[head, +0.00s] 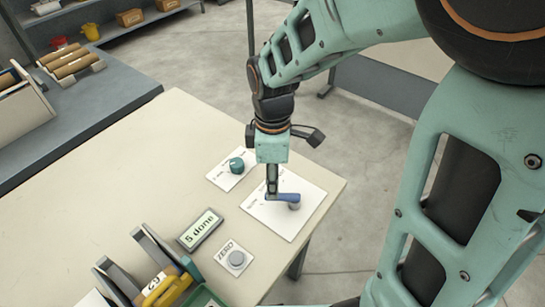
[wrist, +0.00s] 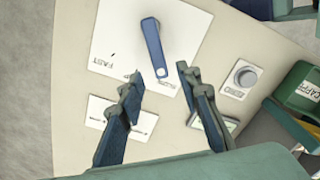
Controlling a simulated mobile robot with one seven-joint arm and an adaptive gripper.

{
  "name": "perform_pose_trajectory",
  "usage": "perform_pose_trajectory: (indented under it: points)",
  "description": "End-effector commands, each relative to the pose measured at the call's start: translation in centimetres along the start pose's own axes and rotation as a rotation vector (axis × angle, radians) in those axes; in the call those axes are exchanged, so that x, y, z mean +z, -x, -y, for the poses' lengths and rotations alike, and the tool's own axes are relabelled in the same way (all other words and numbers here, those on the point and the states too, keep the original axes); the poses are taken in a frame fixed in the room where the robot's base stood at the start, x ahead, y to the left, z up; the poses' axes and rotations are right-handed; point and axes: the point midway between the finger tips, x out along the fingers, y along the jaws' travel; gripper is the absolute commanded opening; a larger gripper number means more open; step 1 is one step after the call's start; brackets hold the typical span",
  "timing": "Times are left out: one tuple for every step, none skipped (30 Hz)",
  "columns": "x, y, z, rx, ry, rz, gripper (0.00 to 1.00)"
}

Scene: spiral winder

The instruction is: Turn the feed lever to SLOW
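The feed lever (head: 287,197) is a blue bar on a round hub, on a white card (head: 302,213) on the bench. In the wrist view the lever (wrist: 154,45) runs from its hub at the top down to a tip between my fingertips. The card (wrist: 115,35) reads FAST at its left; another printed word lies by the lever's tip, partly hidden and hard to read. My gripper (wrist: 158,74) points down over the lever's free end, fingers apart with a gap on each side. In the head view my gripper (head: 271,189) hides part of that end.
A teal knob (head: 237,165) on its own card stands just behind. A "5 done" display (head: 200,230) and a grey ZERO button (head: 236,259) are near in front. A yellow-handled item (head: 165,289) sits at the front left. The bench's left part is clear.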

Motion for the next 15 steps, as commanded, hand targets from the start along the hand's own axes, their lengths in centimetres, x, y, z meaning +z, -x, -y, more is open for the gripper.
perform_pose_trajectory:
  points:
    - [-0.1,1.4,-0.1,0.007,0.0,-0.003,0.32]
    - [-0.1,2.0,-0.1,0.006,0.001,-0.003,0.32]
    - [-0.1,2.9,-0.1,0.007,0.001,-0.003,0.32]
    - [-0.1,3.5,-0.1,0.006,0.002,-0.003,0.32]
    - [-0.1,4.1,-0.1,0.005,0.002,-0.002,0.32]
    - [-0.1,4.8,-0.1,0.005,0.002,-0.002,0.32]
    - [-0.1,5.3,-0.1,0.004,0.002,-0.002,0.32]
    - [-0.1,5.8,-0.1,0.004,0.002,-0.002,0.32]
    - [-0.1,6.3,0.0,0.003,0.002,-0.001,0.32]
    - [-0.1,6.6,-0.1,0.003,0.002,-0.001,0.32]
    - [-0.1,6.9,0.0,0.003,0.002,-0.001,0.32]
    - [-0.1,7.2,0.0,0.002,0.002,-0.001,0.32]
    - [-0.1,7.4,0.0,0.002,0.002,-0.001,0.32]
    - [-0.1,7.5,0.0,0.001,0.002,-0.001,0.32]
    - [-0.1,7.7,0.0,0.0,0.002,0.0,0.32]
